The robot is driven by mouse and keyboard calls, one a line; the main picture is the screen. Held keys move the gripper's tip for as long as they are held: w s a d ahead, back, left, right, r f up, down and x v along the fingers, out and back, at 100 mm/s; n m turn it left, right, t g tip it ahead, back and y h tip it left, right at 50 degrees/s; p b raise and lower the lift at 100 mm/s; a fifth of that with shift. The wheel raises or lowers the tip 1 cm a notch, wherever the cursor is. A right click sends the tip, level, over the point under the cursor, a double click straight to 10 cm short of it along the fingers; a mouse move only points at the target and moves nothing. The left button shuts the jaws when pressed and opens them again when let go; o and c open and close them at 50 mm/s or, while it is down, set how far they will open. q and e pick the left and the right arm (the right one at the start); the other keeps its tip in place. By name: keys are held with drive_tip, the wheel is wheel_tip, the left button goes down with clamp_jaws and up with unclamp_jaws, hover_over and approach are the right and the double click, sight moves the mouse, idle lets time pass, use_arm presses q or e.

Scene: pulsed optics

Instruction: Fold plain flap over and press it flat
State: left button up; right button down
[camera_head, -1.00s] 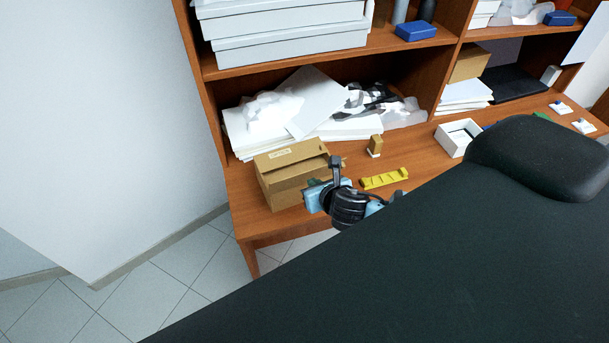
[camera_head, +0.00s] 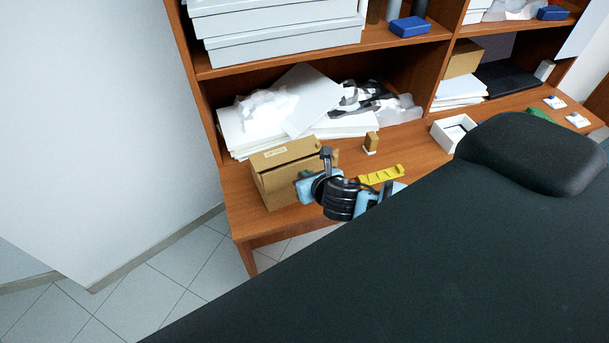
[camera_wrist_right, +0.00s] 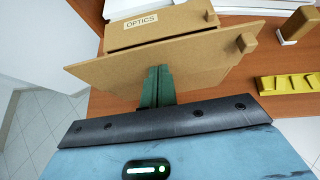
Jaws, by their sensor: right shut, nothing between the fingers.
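The brown cardboard box (camera_head: 285,185) stands on the desk near its left end. In the right wrist view a flap labelled OPTICS (camera_wrist_right: 140,23) is on its far side. The plain flap (camera_wrist_right: 205,55) is on the near side, sticking out at a slant towards my right gripper. My right gripper (camera_wrist_right: 157,72) is shut and empty, its green fingers at the plain flap's near edge. I cannot tell whether they touch it. In the head view my right gripper (camera_head: 307,176) is at the box's right side, its fingertips mostly hidden. My left gripper is not in view.
A yellow notched holder (camera_head: 381,175) and a small brown block (camera_head: 371,142) on a white base lie right of the box. An open white box (camera_head: 452,132) stands farther right. Papers and plastic bags (camera_head: 265,108) lie behind. Bare desk shows between them.

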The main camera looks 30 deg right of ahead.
drive_tip(key=shift+w, duration=0.25)
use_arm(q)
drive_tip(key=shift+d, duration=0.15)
use_arm(e)
drive_tip(key=shift+w+d+f, duration=0.1)
drive_tip(key=shift+w, duration=0.7)
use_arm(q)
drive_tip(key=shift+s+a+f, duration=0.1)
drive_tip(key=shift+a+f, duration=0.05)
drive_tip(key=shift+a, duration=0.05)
use_arm(e)
drive_tip(key=shift+w+d+f, duration=0.1)
drive_tip(key=shift+w+f, duration=0.2)
drive_tip(key=shift+w, duration=0.1)
drive_tip(key=shift+f, duration=0.1)
drive_tip(key=shift+w+f+b, duration=0.35)
drive_tip(key=shift+f, duration=0.1)
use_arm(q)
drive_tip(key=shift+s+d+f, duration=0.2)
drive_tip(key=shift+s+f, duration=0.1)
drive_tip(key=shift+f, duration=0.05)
use_arm(e)
drive_tip(key=shift+w, duration=0.15)
drive_tip(key=shift+f, duration=0.15)
